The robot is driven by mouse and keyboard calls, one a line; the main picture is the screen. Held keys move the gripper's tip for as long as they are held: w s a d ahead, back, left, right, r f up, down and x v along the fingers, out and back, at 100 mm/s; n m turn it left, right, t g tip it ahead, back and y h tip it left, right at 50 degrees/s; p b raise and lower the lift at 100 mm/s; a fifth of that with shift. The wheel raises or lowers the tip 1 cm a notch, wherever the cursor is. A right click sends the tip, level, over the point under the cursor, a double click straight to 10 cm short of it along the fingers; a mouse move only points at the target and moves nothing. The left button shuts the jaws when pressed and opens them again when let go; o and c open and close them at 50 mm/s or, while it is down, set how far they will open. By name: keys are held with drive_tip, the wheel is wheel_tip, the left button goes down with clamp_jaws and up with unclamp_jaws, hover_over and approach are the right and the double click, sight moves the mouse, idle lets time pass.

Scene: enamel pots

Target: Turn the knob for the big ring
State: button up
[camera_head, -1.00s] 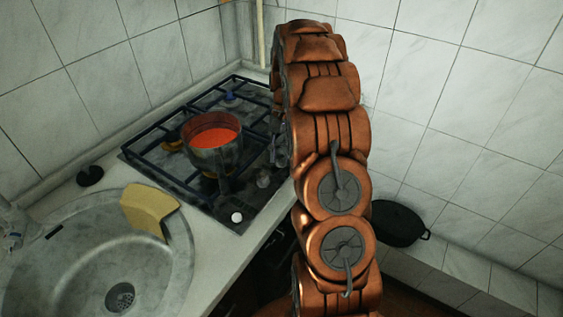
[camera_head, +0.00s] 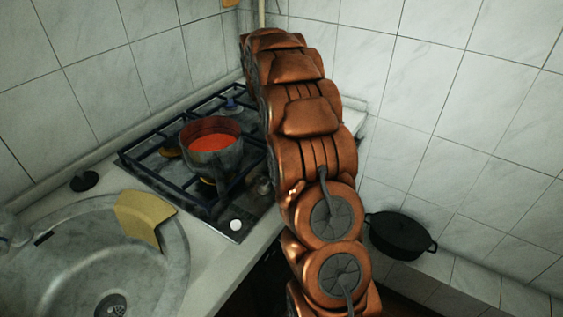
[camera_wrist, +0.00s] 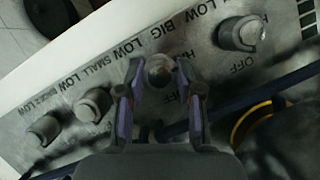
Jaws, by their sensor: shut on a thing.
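In the wrist view, my gripper (camera_wrist: 158,75) has its two fingertips on either side of a rounded metal knob (camera_wrist: 158,71) on the stove's control panel. It is shut on this knob. In the head view my arm hides the gripper and the held knob. Another knob (camera_wrist: 241,33) sits to the right, and two more knobs (camera_wrist: 93,105) sit to the left in the wrist view.
A pot with red contents (camera_head: 212,143) stands on the black burner grate (camera_head: 155,178). A sink (camera_head: 100,262) with a yellow cloth (camera_head: 146,217) on its rim is at left. A black pot (camera_head: 399,236) is at right, by the tiled wall.

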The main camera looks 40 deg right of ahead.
idle(0.3)
drive_tip(key=o, duration=1.2)
drive_tip(key=shift+c, duration=0.2)
drive_tip(key=v, duration=0.7)
drive_tip(key=shift+r, duration=0.25)
drive_tip(key=shift+a+r, duration=0.1)
